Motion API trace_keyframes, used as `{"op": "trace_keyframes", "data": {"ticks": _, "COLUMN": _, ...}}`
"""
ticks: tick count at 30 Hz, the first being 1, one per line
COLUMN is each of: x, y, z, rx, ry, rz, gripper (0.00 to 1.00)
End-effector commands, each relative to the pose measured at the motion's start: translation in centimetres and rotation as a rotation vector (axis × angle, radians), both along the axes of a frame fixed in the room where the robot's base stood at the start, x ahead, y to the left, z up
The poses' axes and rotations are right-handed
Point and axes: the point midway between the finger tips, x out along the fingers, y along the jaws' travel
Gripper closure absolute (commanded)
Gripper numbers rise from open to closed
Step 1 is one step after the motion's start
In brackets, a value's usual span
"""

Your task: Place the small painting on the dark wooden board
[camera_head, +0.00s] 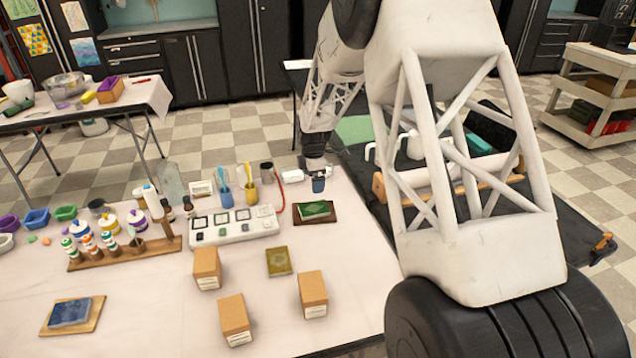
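The dark wooden board (299,221) lies on the pale table, right of the white panel. A small green rectangular piece (314,209) with a lighter mark lies on it. An olive-gold rectangular piece (278,262) lies flat on the table nearer the camera. I cannot tell for sure which of these pieces is the small painting. My gripper (316,184) points down just behind the dark board, above table height. A small blue patch shows at its fingertips; whether it is a held thing or part of the gripper is unclear, and so is the finger opening.
Several cardboard boxes (233,318) stand in front. A white panel (235,228), blue and yellow cups, and a bottle rack (120,256) are left. A blue slab (70,311) lies on a light board (92,322). My arm covers the right side.

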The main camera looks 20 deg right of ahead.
Motion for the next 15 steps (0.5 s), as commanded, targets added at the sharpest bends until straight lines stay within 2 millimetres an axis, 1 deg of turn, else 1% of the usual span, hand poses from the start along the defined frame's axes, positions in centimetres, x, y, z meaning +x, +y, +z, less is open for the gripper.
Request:
{"op": "trace_keyframes", "data": {"ticks": 5, "x": -0.6, "y": 0.1, "z": 0.9, "rx": 0.000, "ry": -0.004, "rz": -0.022, "gripper": 0.01}}
{"op": "trace_keyframes", "data": {"ticks": 8, "x": -1.3, "y": 0.3, "z": 2.2, "rx": -0.001, "ry": -0.011, "rz": -0.056, "gripper": 0.01}}
{"op": "trace_keyframes", "data": {"ticks": 11, "x": -2.7, "y": 0.6, "z": 4.0, "rx": -0.001, "ry": -0.019, "rz": -0.108, "gripper": 0.01}}
{"op": "trace_keyframes", "data": {"ticks": 14, "x": -4.4, "y": 0.9, "z": 6.3, "rx": 0.000, "ry": -0.030, "rz": -0.177, "gripper": 0.01}}
{"op": "trace_keyframes", "data": {"ticks": 15, "x": -5.3, "y": 1.1, "z": 7.2, "rx": 0.000, "ry": -0.034, "rz": -0.208, "gripper": 0.01}}
